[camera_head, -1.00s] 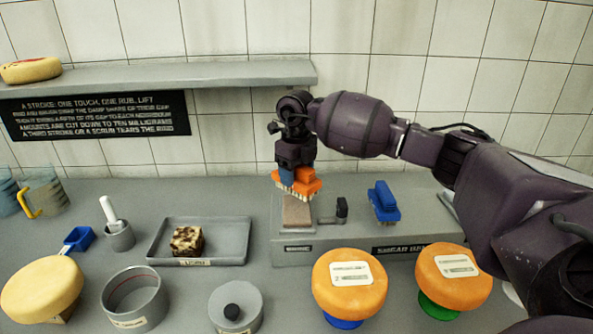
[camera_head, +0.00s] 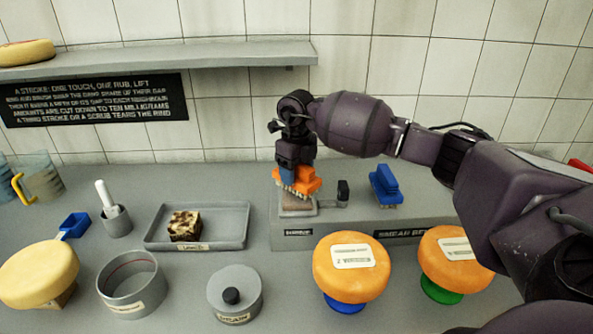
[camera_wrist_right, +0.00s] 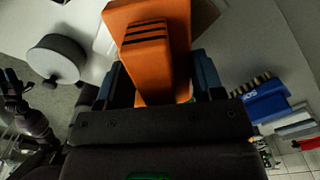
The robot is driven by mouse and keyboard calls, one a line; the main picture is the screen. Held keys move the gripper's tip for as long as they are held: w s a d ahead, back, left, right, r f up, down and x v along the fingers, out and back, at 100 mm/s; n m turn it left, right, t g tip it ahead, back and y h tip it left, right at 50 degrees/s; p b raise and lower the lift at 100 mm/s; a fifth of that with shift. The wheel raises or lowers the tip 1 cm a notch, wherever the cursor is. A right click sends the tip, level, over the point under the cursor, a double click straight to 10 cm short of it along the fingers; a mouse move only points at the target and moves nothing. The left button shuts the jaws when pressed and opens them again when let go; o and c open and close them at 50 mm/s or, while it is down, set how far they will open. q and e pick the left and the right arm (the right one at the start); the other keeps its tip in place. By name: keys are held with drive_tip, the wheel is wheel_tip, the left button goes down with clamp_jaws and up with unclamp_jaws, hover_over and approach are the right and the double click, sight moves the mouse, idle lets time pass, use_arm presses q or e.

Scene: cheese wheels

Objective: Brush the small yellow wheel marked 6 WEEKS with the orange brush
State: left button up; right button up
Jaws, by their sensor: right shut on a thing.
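My right gripper (camera_head: 290,168) is shut on the orange brush (camera_head: 303,180), bristles down. The brush is directly over a brown pad (camera_head: 298,208) on the grey bench; the bristles are at its surface, but touching is unclear. In the right wrist view the orange brush (camera_wrist_right: 150,60) sits between the fingers. A plain yellow wheel (camera_head: 38,272) stands at the far left; another yellow wheel (camera_head: 27,52) lies on the shelf. I can read no 6 WEEKS mark on either. A dark hand (camera_wrist_right: 15,95), seemingly my left gripper, shows small at the wrist view's left edge.
A blue brush (camera_head: 385,187) stands right of the pad. Orange wheels on a blue stand (camera_head: 345,265) and a green stand (camera_head: 455,262) are in front.

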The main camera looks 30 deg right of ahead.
drive_tip(key=shift+f, duration=0.15)
idle(0.4)
drive_tip(key=shift+f, duration=0.4)
idle(0.5)
drive_tip(key=shift+f+b, duration=0.1)
drive_tip(key=shift+b, duration=0.2)
idle(0.7)
drive_tip(key=shift+r+p, duration=0.65)
drive_tip(key=shift+r, duration=0.65)
drive_tip(key=shift+r+p, duration=1.2)
drive_tip(key=shift+r, duration=1.1)
